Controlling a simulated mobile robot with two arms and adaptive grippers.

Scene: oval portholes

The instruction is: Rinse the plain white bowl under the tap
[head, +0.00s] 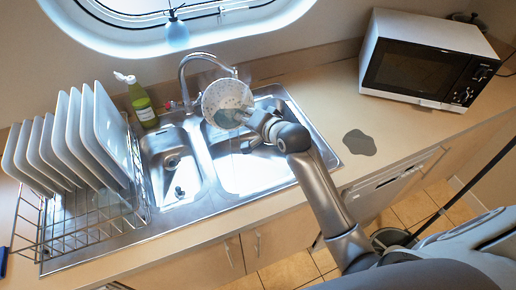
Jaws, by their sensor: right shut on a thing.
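A white bowl-shaped thing (222,91) with small dark dots or holes is tilted above the right sink basin; it does not look plain. My right gripper (243,117) is shut on its lower right edge, and the fingertips are partly hidden. The curved metal tap (183,72) rises behind the sink, and its spout end is right above the bowl's rim. A pale translucent patch shows inside the bowl; I cannot tell whether it is running water. My left gripper is not in view.
A wire rack (88,226) with several white plates (68,140) stands left of the sink. A green bottle (143,105) stands behind the left basin (171,163). A microwave (418,70) sits at the back right. A grey patch (359,143) lies on the otherwise clear right counter.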

